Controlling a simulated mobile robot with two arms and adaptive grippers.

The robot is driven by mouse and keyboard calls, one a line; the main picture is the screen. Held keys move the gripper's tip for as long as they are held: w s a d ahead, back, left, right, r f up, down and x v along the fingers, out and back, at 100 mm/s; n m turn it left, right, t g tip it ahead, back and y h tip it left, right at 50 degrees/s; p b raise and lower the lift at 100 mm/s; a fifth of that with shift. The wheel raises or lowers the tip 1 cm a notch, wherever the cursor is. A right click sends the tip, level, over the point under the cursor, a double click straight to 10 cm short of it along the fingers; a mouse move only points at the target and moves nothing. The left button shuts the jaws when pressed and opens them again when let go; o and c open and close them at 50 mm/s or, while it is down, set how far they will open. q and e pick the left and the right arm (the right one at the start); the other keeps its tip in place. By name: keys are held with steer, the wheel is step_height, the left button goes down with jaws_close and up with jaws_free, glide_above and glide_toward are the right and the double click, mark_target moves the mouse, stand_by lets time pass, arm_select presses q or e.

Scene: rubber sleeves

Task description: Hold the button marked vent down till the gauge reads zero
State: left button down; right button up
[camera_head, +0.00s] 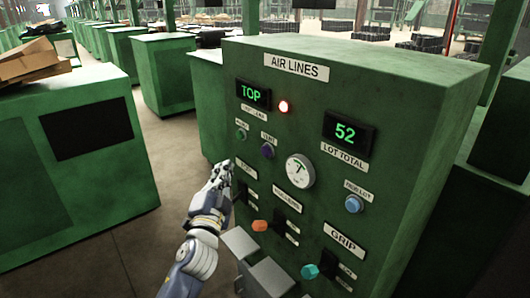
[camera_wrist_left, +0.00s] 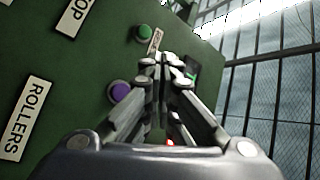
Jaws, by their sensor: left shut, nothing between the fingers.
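The green panel (camera_head: 400,95) headed "AIR LINES" faces me. A purple button (camera_head: 267,150) sits below a small label that seems to read VENT; it also shows in the left wrist view (camera_wrist_left: 120,92). The round white gauge (camera_head: 300,170) is to its right; its needle is off to one side but too small to read. My left gripper (camera_head: 224,170) is shut and empty, in front of the panel's left part, below and left of the purple button. In the left wrist view its fingertips (camera_wrist_left: 163,68) are together, right of the purple button. No contact is visible. My right gripper is out of view.
A green button (camera_head: 241,134) is up and left of the purple one.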

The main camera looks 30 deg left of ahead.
mark_target(266, 151)
arm_select(q)
steer(key=shift+w, duration=0.1)
steer(key=w+d+b, duration=0.1)
steer(key=w+d, duration=0.2)
steer(key=w, duration=0.5)
steer(key=shift+d+b, duration=0.2)
steer(key=shift+b, duration=0.2)
stand_by(1.1)
steer(key=shift+w+d, duration=0.15)
steer(key=shift+w, duration=0.2)
steer(key=shift+w+d, duration=0.1)
steer(key=shift+w, duration=0.2)
stand_by(0.5)
steer(key=shift+s, duration=0.1)
stand_by(3.5)
steer(key=shift+s+a, duration=0.3)
steer(key=shift+s, duration=0.3)
